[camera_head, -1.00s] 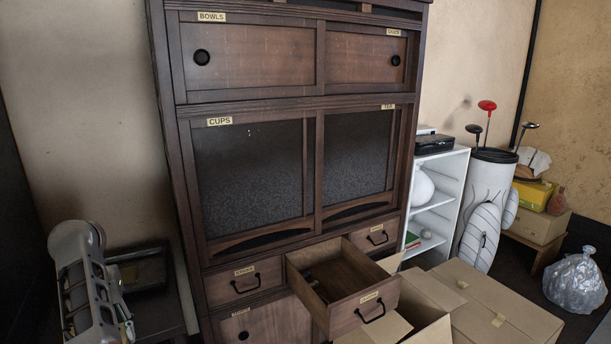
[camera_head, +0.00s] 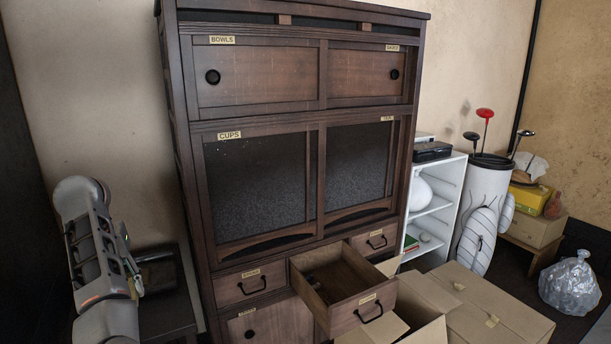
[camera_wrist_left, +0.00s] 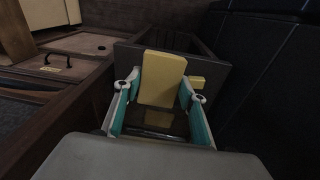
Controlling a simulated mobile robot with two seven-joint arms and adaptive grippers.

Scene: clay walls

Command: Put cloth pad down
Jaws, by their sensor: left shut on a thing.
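A yellow, flat, block-like cloth pad (camera_wrist_left: 162,78) is in the left wrist view. My left gripper (camera_wrist_left: 161,97) is shut on it, with one teal-lined finger at each side. The pad stands out beyond the fingertips. Behind it is a dark open-topped box or tray (camera_wrist_left: 212,68), and I cannot tell whether the pad touches it. A small yellow label or piece (camera_wrist_left: 197,81) shows just right of the pad. In the head view my left arm stands at the left, and the pad cannot be made out there. My right gripper is in neither view.
A dark wooden cabinet (camera_head: 263,110) fills the middle, with one lower drawer (camera_head: 357,312) pulled open. A dark tray (camera_head: 160,268) sits on a low dark table (camera_head: 168,315) left of it. Cardboard boxes (camera_head: 482,308) stand right, before a white shelf (camera_head: 440,215) and a golf bag (camera_head: 485,205).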

